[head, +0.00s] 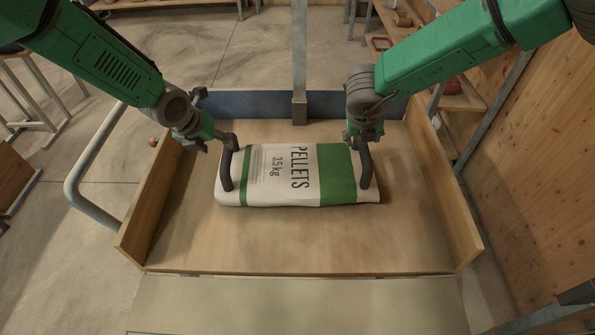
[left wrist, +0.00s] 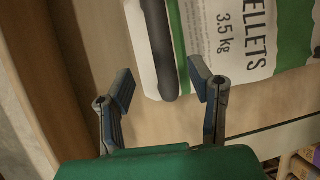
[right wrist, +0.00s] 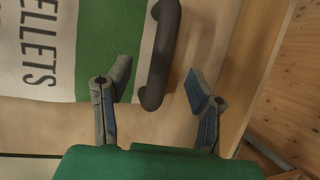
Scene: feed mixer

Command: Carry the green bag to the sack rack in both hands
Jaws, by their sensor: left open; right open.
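The green and white bag (head: 302,190), printed PELLETS 3.5 kg, lies flat on a wooden-sided cart bed (head: 290,245). It has a dark handle at each end, the left handle (head: 226,171) and the right handle (head: 365,165). My left gripper (head: 215,140) is open near the far end of the left handle; in the left wrist view that handle (left wrist: 160,50) is ahead of the open fingers. My right gripper (head: 360,137) is open above the far end of the right handle; in the right wrist view this handle (right wrist: 160,55) lies between and ahead of the fingers. Both grippers are empty.
Raised wooden sides (head: 445,195) flank the cart bed, with a metal post (head: 299,60) at its far edge. A tube rail (head: 85,180) stands outside the left side. A plywood wall (head: 540,170) and shelves are at the right. The bed in front of the bag is clear.

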